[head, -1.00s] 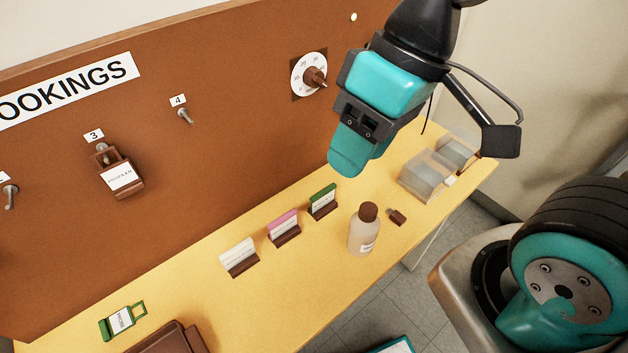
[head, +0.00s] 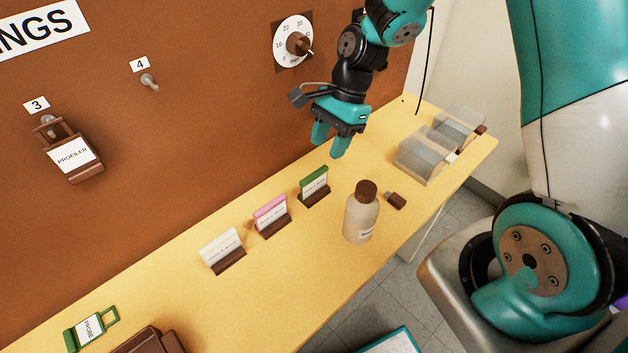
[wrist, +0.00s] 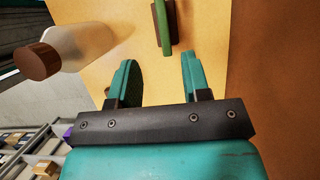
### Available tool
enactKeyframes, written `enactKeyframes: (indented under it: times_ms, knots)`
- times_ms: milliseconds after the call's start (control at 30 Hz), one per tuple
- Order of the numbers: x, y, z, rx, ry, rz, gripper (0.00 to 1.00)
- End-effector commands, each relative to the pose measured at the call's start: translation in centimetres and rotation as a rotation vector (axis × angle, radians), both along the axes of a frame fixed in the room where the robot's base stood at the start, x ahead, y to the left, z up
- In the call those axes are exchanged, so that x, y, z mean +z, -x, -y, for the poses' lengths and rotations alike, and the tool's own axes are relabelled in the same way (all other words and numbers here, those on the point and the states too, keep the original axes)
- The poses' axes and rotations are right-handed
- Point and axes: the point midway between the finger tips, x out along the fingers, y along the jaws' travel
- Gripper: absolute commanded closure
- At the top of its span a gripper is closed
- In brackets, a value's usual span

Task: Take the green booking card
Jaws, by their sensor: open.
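The green booking card (head: 314,183) stands upright in a brown holder on the yellow shelf, at the right end of a row with a pink card (head: 270,211) and a white card (head: 220,246). In the wrist view the green card (wrist: 172,22) appears edge-on at the top, ahead of my fingers and nearer the right one. My gripper (head: 330,146) is open and empty, above the shelf and up and to the right of the card. Its two teal fingers (wrist: 159,80) are spread in the wrist view, apart from the card.
A bottle with a brown cap (head: 362,212) stands right of the green card; it shows at left in the wrist view (wrist: 75,48). A small brown block (head: 396,201) and clear boxes (head: 426,153) lie farther right. The brown board (head: 180,130) with a dial (head: 293,43) rises behind.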

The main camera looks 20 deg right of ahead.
Motion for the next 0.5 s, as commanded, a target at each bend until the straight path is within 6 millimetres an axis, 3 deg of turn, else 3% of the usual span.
enactKeyframes:
  times_ms: [200, 500]
  knots:
    - [-3.8, 0.6, -1.6, 0.002, -0.001, -0.004, 0.56]
    - [-6.1, 0.7, -2.7, 0.003, 0.0, -0.003, 0.56]
